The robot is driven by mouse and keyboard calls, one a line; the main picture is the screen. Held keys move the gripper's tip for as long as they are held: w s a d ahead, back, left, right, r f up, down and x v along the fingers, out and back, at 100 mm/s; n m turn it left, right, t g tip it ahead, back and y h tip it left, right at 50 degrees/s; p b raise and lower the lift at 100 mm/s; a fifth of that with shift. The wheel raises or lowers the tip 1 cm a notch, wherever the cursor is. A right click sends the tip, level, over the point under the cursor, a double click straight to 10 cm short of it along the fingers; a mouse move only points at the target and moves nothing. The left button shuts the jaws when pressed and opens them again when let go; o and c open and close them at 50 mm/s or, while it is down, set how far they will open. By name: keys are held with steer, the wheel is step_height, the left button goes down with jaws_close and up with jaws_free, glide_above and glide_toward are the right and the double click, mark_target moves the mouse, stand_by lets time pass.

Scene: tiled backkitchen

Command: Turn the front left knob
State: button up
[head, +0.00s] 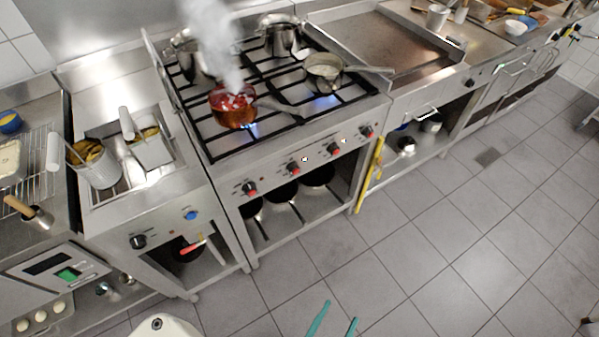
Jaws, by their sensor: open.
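The gas stove (222,160) stands in the middle of the head view, with a row of several red and black knobs along its front panel. The leftmost knob (249,188) is at the panel's left end, and nothing covers it. Another knob (293,168) sits to its right, then more follow. I cannot tell which burner each serves. A copper-coloured pot (232,108) with red contents steams on the front left burner over a blue flame. My gripper (341,311) shows as two teal fingers, open and empty, at the bottom edge, low in front of the stove and well apart from the knobs.
A fryer (160,195) with its own knobs adjoins the stove on the left. A saucepan (325,72) on the right burner has its handle pointing right. A yellow bar (370,177) leans at the stove's right front. The tiled floor (430,240) in front is clear.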

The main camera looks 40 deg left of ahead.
steer(key=w+a+f+n+t+y, duration=0.1)
steer(key=w+a+f+t+y, duration=0.15)
steer(key=w+a+f, duration=0.35)
steer(key=n+g+y, duration=0.9)
steer(key=g+y, duration=0.1)
steer(key=y, duration=0.6)
glide_toward(296, 173)
steer(key=x, duration=0.9)
steer(key=shift+w, duration=0.1)
steer(key=c, duration=1)
